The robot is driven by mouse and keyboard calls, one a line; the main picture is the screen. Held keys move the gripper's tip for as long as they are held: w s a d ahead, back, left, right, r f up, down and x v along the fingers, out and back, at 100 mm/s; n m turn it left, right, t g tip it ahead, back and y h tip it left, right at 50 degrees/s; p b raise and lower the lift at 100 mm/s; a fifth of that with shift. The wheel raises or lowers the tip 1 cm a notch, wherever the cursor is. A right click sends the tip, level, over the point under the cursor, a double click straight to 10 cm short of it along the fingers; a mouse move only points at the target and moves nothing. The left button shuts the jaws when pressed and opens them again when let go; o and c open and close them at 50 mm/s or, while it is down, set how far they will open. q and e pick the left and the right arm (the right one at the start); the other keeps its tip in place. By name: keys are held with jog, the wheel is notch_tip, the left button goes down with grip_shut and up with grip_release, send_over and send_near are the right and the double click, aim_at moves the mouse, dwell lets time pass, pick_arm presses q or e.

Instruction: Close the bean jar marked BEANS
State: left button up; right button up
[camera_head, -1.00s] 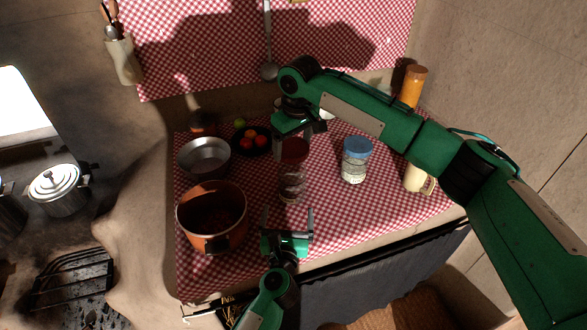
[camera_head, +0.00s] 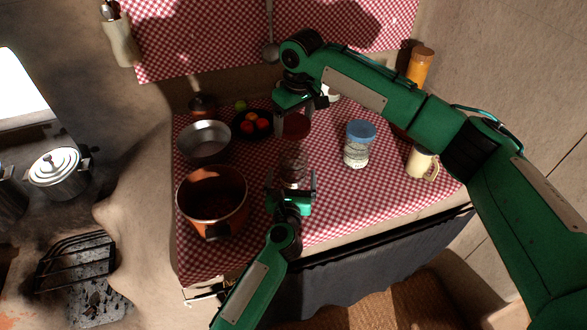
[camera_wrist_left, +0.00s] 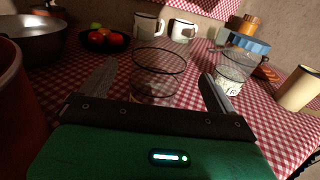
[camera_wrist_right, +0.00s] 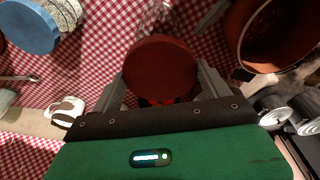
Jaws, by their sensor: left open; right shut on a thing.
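A clear glass jar (camera_head: 293,168) stands on the checked cloth; its open rim shows in the left wrist view (camera_wrist_left: 159,62). No BEANS marking is readable on it. My right gripper (camera_head: 294,117) is shut on a dark red round lid (camera_head: 296,128), also seen between its fingers in the right wrist view (camera_wrist_right: 160,68). It holds the lid above the jar in the head view; the exact gap cannot be told. My left gripper (camera_head: 291,182) is open low at the jar's near side, its fingers (camera_wrist_left: 157,85) pointing to either side of the jar.
A blue-lidded jar (camera_head: 357,150) stands to the right, with a cream mug (camera_head: 421,161) further right. A copper pot (camera_head: 212,200) and a metal pan (camera_head: 204,141) stand to the left. A dark fruit plate (camera_head: 240,131) lies behind. Clear cloth lies right of my left gripper.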

aim_at(294, 150)
pick_arm(q)
jog(key=shift+w+d, duration=0.15)
jog(key=shift+w, duration=1.65)
jog(key=shift+w+d, duration=0.15)
jog(key=shift+w, duration=1.6)
jog(key=shift+c, duration=0.4)
jog(key=c, duration=1.4)
pick_arm(e)
jog(key=shift+f, duration=2.5)
jog(key=shift+f, duration=0.9)
jog(key=shift+f, duration=0.55)
